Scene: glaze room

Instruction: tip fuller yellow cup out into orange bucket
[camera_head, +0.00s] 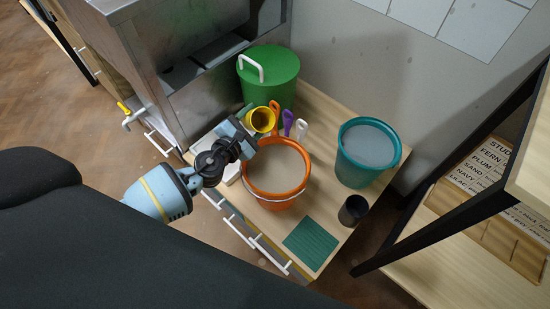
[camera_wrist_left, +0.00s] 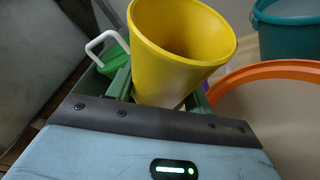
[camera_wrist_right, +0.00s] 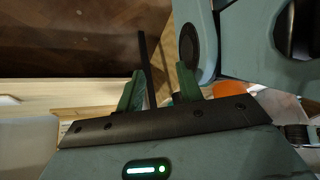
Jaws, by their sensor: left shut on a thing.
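My left gripper (camera_head: 243,126) is shut on a yellow cup (camera_head: 262,120), held above the bench by the far left rim of the orange bucket (camera_head: 277,193). In the left wrist view the yellow cup (camera_wrist_left: 180,60) fills the space between the fingers. Its mouth is partly visible, with bare yellow inner wall; its bottom is hidden. The cup looks somewhat tilted in the head view. The orange bucket has a pale grey surface inside and a wire handle at its front. Only one yellow cup shows. My right gripper (camera_wrist_right: 158,88) is open and empty in the right wrist view.
A teal bucket (camera_head: 344,166) with grey contents stands right of the orange one. A green lidded bin (camera_head: 268,85) stands behind. Purple (camera_head: 288,119) and white (camera_head: 302,128) handles stick up nearby. A dark cup (camera_head: 353,210) and green mat (camera_head: 311,244) are at the front.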

